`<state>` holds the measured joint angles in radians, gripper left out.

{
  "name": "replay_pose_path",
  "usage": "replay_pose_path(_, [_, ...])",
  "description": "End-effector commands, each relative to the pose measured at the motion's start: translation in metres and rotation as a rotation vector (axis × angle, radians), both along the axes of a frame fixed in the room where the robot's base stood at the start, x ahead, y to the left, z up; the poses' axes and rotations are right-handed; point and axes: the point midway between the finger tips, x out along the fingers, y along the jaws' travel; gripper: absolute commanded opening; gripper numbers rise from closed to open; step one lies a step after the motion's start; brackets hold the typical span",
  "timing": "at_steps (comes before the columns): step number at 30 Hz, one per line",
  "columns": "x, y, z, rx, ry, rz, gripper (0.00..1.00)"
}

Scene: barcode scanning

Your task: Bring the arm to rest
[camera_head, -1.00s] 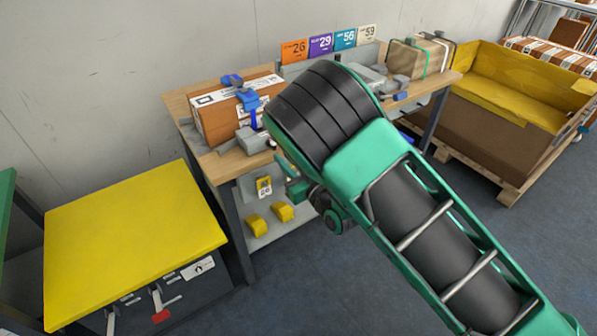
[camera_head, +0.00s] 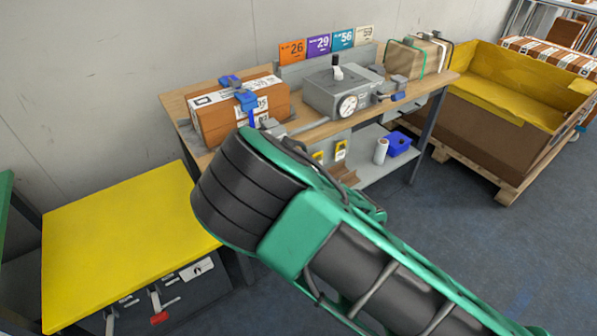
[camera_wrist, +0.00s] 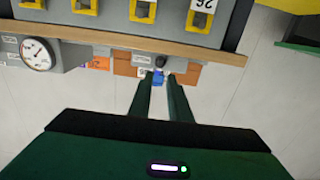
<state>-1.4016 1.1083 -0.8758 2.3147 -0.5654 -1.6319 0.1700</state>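My gripper (camera_wrist: 159,78) shows in the wrist view as two dark green fingers with a gap between them. The wrist picture looks upside down towards the workbench. In the head view my arm crosses the lower middle, and the gripper cannot be clearly made out.
The wooden workbench (camera_head: 175,103) carries a grey gauge device (camera_head: 335,92), a strapped parcel (camera_head: 417,58) and numbered cards. A yellow-topped cabinet (camera_head: 125,240) stands at left. A large open carton (camera_head: 497,117) sits on a pallet at right. Floor is clear at lower right.

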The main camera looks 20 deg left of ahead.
Motion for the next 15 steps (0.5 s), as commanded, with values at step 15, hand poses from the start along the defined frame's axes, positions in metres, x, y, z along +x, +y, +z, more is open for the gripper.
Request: replay_pose_path(15, [0.061,-0.072,0.001,-0.088,0.149,-0.197,0.17])
